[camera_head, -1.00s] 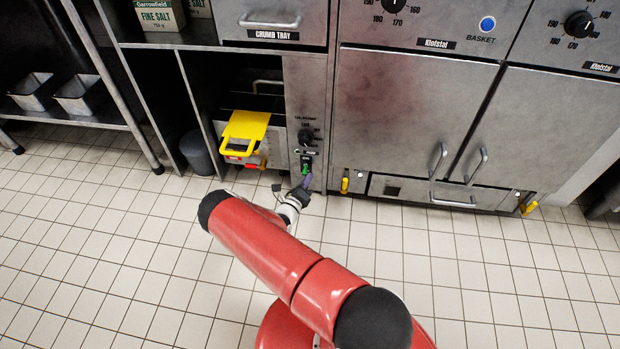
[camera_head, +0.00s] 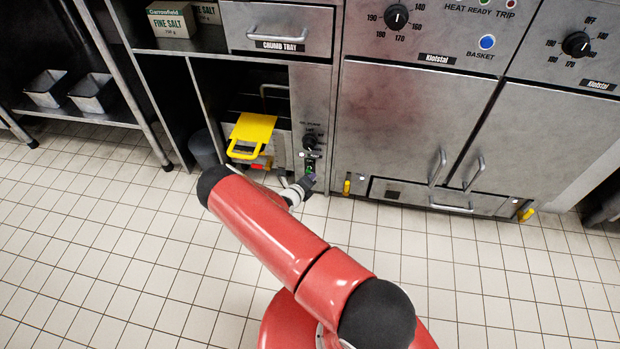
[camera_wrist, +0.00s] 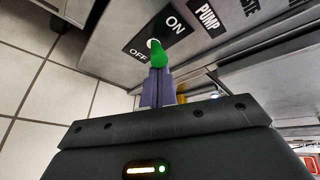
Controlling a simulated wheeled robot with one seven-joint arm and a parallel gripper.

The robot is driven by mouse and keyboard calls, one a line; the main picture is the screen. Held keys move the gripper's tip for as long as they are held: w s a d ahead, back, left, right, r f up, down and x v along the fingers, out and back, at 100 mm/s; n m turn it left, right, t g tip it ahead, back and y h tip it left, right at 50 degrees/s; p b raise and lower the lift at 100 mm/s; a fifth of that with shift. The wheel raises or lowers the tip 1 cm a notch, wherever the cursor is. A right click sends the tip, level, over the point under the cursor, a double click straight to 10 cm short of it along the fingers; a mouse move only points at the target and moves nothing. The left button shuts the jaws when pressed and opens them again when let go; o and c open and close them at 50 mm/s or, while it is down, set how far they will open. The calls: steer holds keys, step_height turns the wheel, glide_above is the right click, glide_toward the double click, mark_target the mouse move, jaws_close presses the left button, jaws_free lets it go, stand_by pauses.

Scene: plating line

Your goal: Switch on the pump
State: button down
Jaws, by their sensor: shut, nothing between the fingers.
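The pump switch is a green-tipped toggle (camera_wrist: 158,54) on a black plate marked ON and OFF, beside a PUMP label (camera_wrist: 208,16) in the wrist view. Its lever sticks out toward my gripper, and I cannot tell which mark it leans to. My gripper (camera_wrist: 158,84) is shut and empty, its purple fingertips right at the lever's tip. Whether they touch it is not clear. In the head view the green switch (camera_head: 310,169) is low on the narrow panel, just above my gripper's dark end (camera_head: 307,182); the fingertips are hard to make out there.
A dial (camera_head: 309,142) is above the switch on the same panel. A yellow-handled part (camera_head: 250,135) sits in the open bay to the left. Fryer doors (camera_head: 405,125) and a small yellow handle (camera_head: 347,186) are to the right.

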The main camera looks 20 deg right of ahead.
steer(key=shift+r+p, duration=0.5)
steer(key=shift+r, duration=0.3)
